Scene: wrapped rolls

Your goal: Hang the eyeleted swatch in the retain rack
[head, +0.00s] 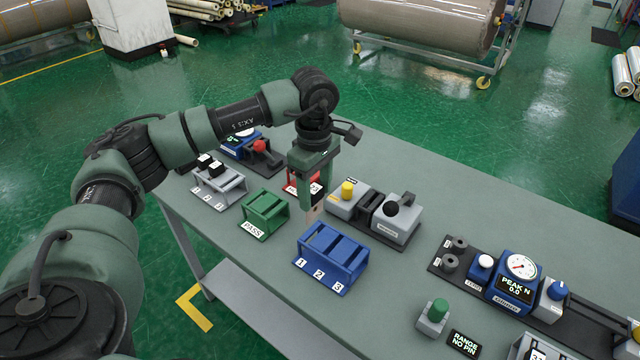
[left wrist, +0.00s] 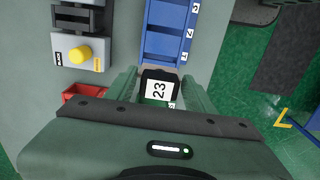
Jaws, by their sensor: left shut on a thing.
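My left gripper (head: 313,203) points down above the bench, just behind the blue rack in the head view. In the left wrist view its fingers (left wrist: 160,88) are shut on a dark piece with a white label reading 23 (left wrist: 158,89). A small beige edge shows beyond this piece; I cannot make out an eyelet. The blue rack (head: 333,256) has slots numbered 1, 2 and 3; it also shows in the left wrist view (left wrist: 166,42), beyond the fingers. No rack label reading retain is legible. My right gripper is not in view.
A green PASS rack (head: 265,212) stands left of the blue rack, and a red tray (head: 290,183) is partly hidden behind my gripper. A grey numbered rack (head: 215,187) is farther left. A yellow-knobbed device (head: 347,197) and a gauge tester (head: 512,285) stand to the right.

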